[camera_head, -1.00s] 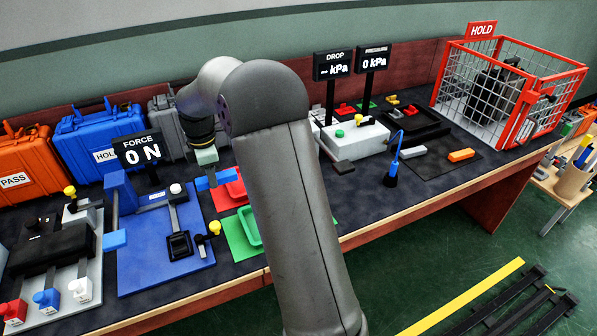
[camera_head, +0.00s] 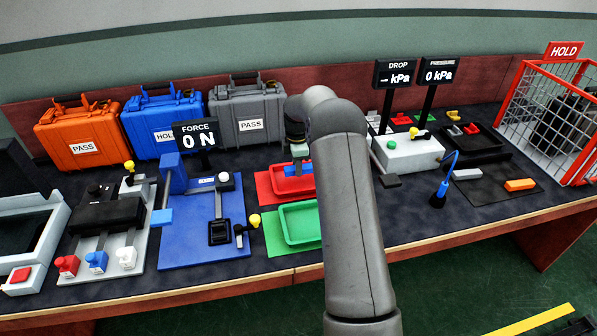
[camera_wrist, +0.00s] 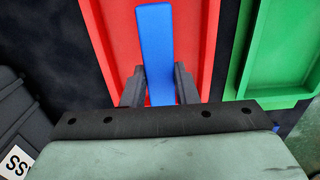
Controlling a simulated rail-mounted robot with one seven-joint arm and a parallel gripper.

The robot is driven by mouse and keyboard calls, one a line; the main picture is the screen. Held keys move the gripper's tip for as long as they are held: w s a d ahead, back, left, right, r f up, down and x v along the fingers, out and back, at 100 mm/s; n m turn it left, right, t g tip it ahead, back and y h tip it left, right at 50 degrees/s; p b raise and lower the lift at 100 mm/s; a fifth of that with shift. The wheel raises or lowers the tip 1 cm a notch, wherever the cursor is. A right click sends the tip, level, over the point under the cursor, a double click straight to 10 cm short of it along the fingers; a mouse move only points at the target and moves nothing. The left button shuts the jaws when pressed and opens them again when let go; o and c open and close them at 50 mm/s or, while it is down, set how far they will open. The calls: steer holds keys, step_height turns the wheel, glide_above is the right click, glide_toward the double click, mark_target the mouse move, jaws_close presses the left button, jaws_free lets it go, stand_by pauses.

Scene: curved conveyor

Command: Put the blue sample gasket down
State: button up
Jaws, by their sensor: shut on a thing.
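The blue sample gasket (camera_head: 291,171) is a flat blue bar, held in my gripper (camera_head: 299,161) at the red tray (camera_head: 265,188). In the wrist view the gasket (camera_wrist: 157,45) stands lengthwise between the two dark fingers of my gripper (camera_wrist: 160,86), over the inside of the red tray (camera_wrist: 108,25). I cannot tell whether the gasket touches the tray floor. My arm hides the right part of the red tray in the head view.
A green tray (camera_head: 285,240) lies just in front of the red one, and to its right in the wrist view (camera_wrist: 272,60). The blue force fixture (camera_head: 185,245) stands left. Orange (camera_head: 80,130), blue (camera_head: 165,125) and grey (camera_head: 248,105) cases line the back.

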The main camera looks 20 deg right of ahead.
mark_target(298, 181)
steer(key=shift+w+d+f, duration=0.25)
steer(key=shift+d+f, duration=0.1)
steer(key=shift+f, duration=1.65)
steer(key=shift+f, duration=0.25)
steer(key=o, duration=1)
steer(key=shift+r, duration=0.1)
